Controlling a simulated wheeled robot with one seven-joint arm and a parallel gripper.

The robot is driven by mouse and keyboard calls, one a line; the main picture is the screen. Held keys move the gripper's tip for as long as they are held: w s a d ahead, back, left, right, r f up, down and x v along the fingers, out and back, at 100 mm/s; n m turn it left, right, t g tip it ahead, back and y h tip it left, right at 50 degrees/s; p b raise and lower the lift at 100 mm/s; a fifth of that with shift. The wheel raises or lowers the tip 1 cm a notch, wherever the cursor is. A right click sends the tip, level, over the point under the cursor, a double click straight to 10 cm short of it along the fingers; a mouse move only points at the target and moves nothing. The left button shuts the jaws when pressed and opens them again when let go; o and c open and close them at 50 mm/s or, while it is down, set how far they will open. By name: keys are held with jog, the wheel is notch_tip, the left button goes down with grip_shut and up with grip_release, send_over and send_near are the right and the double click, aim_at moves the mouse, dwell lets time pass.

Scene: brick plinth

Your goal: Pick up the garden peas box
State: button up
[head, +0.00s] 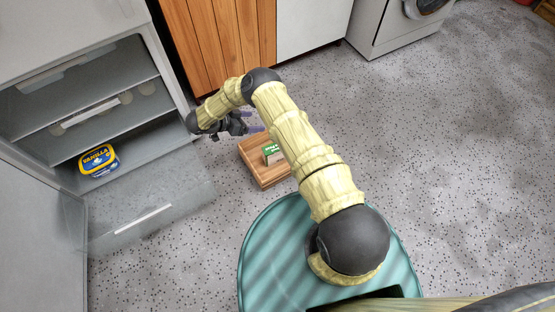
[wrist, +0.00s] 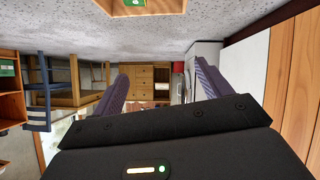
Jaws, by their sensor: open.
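A green and white box (head: 271,150), which looks like the garden peas box, sits inside a small wooden crate (head: 264,178) on the floor. My arm partly hides the crate, and the print on the box is too small to read. My gripper (head: 256,121) is open and empty, its purple fingers above and beyond the crate, apart from the box. In the wrist view my gripper (wrist: 161,72) also shows spread fingers with nothing between them. The wooden crate (wrist: 103,12) is cut off at the top edge there, with a bit of the green box (wrist: 132,3) in it.
An open fridge or freezer (head: 150,75) stands at the left, with a blue and yellow vanilla tub (head: 98,160) inside and a clear drawer (head: 150,215) pulled out. Wooden cabinet doors (head: 220,40) and a white washing machine (head: 397,25) stand behind. Speckled floor (head: 450,140) at right is clear.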

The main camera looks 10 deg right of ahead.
jog(key=s+f+g, duration=0.1)
jog(key=f, duration=0.1)
jog(key=s+f+g+h+b, duration=0.1)
jog(key=s+f, duration=0.1)
jog(key=shift+s+d+f, duration=0.2)
jog(key=shift+s, duration=0.05)
jog(key=b, duration=0.5)
send_near(272, 147)
jog(key=x, duration=0.3)
jog(key=shift+d+f, duration=0.15)
jog(key=shift+f, duration=0.15)
jog(key=shift+d, duration=0.3)
